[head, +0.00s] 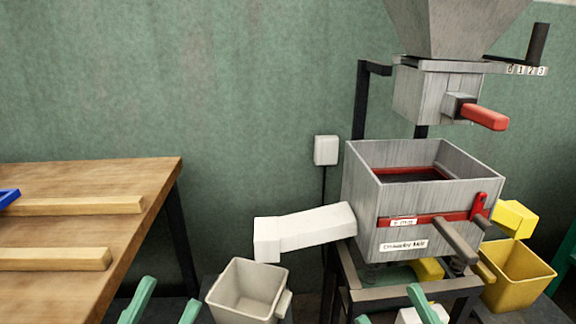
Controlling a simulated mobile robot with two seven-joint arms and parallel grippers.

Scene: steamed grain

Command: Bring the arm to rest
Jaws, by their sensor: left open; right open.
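My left gripper (162,308) shows at the bottom edge as two green fingertips set apart, with nothing visible between them. It is just left of the beige bin (226,305). My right gripper (390,308) shows at the bottom edge right of centre, its two green fingertips apart, in front of the machine's stand. I see no thing clearly held in it. The rest of both arms is below the picture.
A grey machine box (370,213) with a red frame, lever and white chute (315,228) stands on a dark stand (410,303). A hopper (455,25) hangs above. A yellow bin (522,275) is at right. A wooden table (110,178) with wooden bars is at left.

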